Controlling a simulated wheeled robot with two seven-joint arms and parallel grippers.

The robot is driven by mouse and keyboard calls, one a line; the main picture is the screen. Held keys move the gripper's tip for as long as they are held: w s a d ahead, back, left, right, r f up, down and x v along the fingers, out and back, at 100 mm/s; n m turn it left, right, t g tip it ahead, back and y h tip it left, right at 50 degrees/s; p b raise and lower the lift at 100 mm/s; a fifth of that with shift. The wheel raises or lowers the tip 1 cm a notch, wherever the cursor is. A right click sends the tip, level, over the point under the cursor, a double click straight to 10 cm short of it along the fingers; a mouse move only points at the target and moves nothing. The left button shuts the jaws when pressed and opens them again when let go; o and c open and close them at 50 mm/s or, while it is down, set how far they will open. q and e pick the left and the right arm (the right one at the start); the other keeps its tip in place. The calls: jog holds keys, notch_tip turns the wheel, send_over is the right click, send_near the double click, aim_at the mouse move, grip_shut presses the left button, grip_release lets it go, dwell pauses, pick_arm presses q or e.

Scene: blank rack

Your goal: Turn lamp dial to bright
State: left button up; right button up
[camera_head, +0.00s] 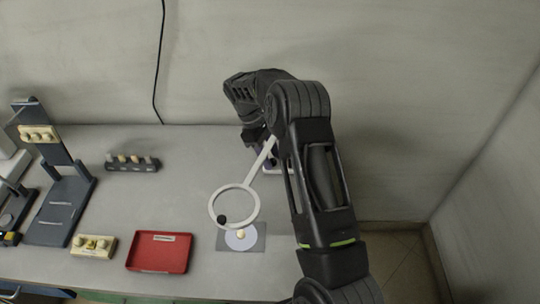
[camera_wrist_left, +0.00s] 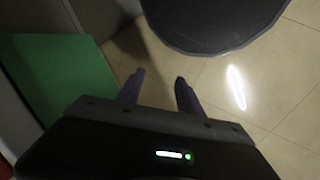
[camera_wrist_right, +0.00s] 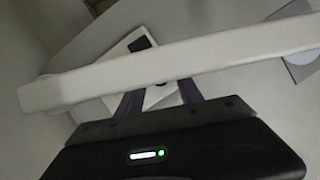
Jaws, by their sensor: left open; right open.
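A white lamp with a ring head (camera_head: 212,207) and a straight arm (camera_head: 262,160) stands at the middle right of the table. In the right wrist view its arm (camera_wrist_right: 200,62) crosses the picture close to the camera. Below it is the pale lamp base (camera_wrist_right: 117,54) with a dark knob-like part (camera_wrist_right: 139,44); I cannot tell if this is the dial. My right gripper (camera_head: 268,158) is at the lamp base, which my right arm mostly hides in the head view. Its fingers (camera_wrist_right: 160,100) are apart, over the base. My left gripper (camera_wrist_left: 160,92) is open and empty, above the floor.
A grey plate with a pale disc (camera_head: 255,243) lies under the ring. A red tray (camera_head: 160,267), a cream block (camera_head: 84,250), a dark peg rack (camera_head: 120,166) and a dark stand (camera_head: 50,229) are further left. A wall closes the back.

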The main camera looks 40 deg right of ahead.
jog(key=shift+c, duration=0.3)
grip_shut()
dwell(0.3)
jog(key=shift+a+f+n+b, duration=0.1)
jog(key=shift+n+b, duration=0.25)
jog(key=shift+n, duration=0.25)
jog(key=shift+s+n+t+h, duration=0.1)
jog(key=shift+n+t+h, duration=0.35)
jog(key=shift+n, duration=0.55)
jog(key=shift+o, duration=0.3)
grip_release()
